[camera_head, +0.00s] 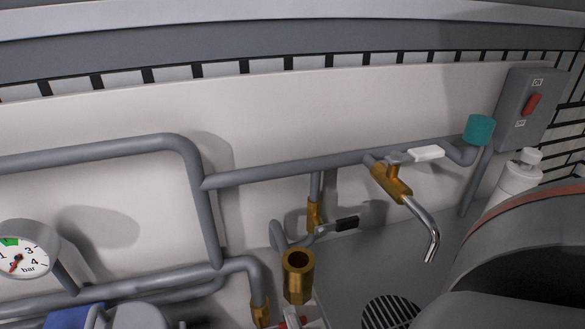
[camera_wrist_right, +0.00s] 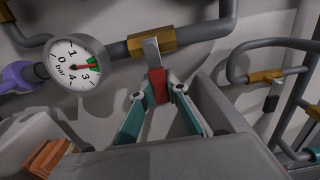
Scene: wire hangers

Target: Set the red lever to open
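In the right wrist view the red lever (camera_wrist_right: 157,86) hangs from a brass valve (camera_wrist_right: 152,42) on a grey pipe, right of a round gauge (camera_wrist_right: 75,65). Its grey stem and red grip point down, across the pipe's run. My right gripper (camera_wrist_right: 157,91) has its two teal and grey fingers drawn in on both sides of the red grip, which appears held between the tips. In the head view a small red and pale piece (camera_head: 291,320) is cut off at the bottom edge. My left gripper is not seen.
A black lever (camera_head: 346,223) and a tap with a white lever (camera_head: 427,152) sit right of it in the head view. An open brass fitting (camera_head: 298,272) stands close by. A switch box (camera_head: 526,108) is at the right. Grey pipes (camera_head: 95,153) run along the wall.

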